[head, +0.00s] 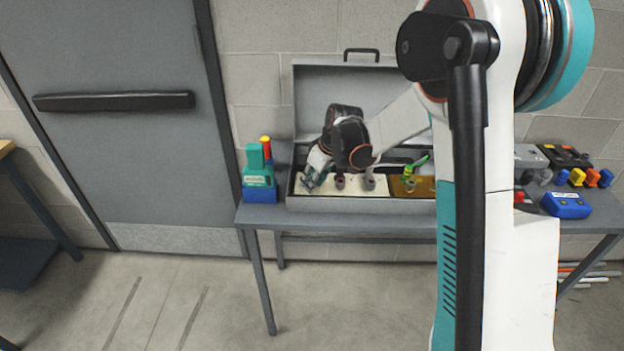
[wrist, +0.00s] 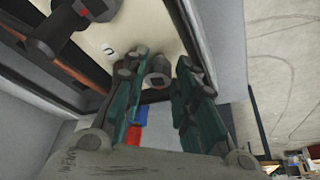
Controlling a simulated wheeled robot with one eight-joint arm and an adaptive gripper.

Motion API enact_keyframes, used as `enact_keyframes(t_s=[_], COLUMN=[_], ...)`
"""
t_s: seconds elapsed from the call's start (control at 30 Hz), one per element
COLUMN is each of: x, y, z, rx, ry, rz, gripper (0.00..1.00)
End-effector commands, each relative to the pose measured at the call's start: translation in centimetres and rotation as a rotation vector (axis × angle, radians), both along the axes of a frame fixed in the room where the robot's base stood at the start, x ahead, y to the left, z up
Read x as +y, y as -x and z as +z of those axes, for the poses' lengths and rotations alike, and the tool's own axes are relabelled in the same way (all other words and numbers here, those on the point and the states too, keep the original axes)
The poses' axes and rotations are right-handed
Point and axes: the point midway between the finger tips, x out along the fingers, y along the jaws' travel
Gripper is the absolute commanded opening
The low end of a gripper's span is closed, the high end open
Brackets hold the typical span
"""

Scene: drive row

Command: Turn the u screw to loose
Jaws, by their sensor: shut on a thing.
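The u screw (wrist: 158,74) is a grey knob at the end of the pale panel (wrist: 125,28), close to a letter mark (wrist: 108,48) that looks like a U. My gripper (wrist: 160,66) has its green fingers on either side of this screw and is shut on it. In the head view, my gripper (head: 314,174) reaches down to the left end of the pale panel inside the open grey case, and it hides the screw there. How far the screw is turned cannot be told.
More grey screws (head: 370,180) stand on the panel to the right. The grey case (head: 340,204) has its lid up behind my arm. A green and blue block (head: 259,180) stands left of it. A blue box (head: 567,205) lies at the table's right.

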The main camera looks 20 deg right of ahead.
Motion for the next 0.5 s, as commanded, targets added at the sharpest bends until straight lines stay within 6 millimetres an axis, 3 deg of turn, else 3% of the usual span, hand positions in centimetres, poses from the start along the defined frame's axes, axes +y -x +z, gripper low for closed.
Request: enact_keyframes(t_s=[0.5], x=[-0.34], y=[-0.23], z=[0.05], rx=[-0.002], ry=[0.004], rz=[0.141], gripper=[0.03])
